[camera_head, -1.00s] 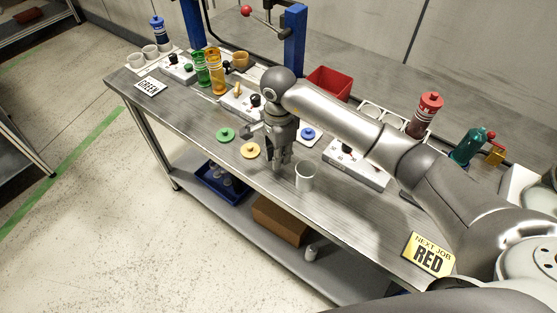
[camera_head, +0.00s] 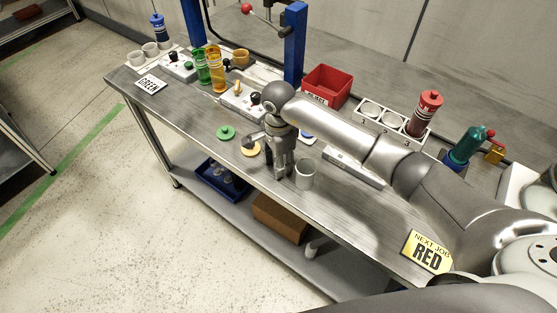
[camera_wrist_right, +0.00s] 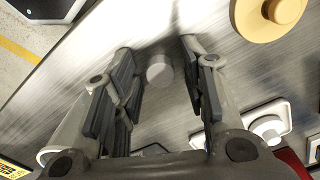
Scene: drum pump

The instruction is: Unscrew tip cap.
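My right gripper (camera_head: 280,172) points down at the bench beside a pale cup (camera_head: 305,173). In the right wrist view its two fingers (camera_wrist_right: 157,62) are open. A small grey round piece (camera_wrist_right: 159,72) shows between them, apart from both finger pads. It may be the tip cap, but I cannot tell for certain, and the gripper hides it in the head view. A yellow disc (camera_head: 250,149) and a green disc (camera_head: 226,132) lie left of the gripper. A blue disc (camera_head: 306,134) is partly hidden behind the wrist. My left gripper is not in view.
A red bin (camera_head: 327,86), a rack with a red bottle (camera_head: 426,112) and a teal bottle (camera_head: 468,146) stand at the back. A yellow sign reading RED (camera_head: 428,252) lies near the front right edge. Green and amber cylinders (camera_head: 216,72) stand at the left.

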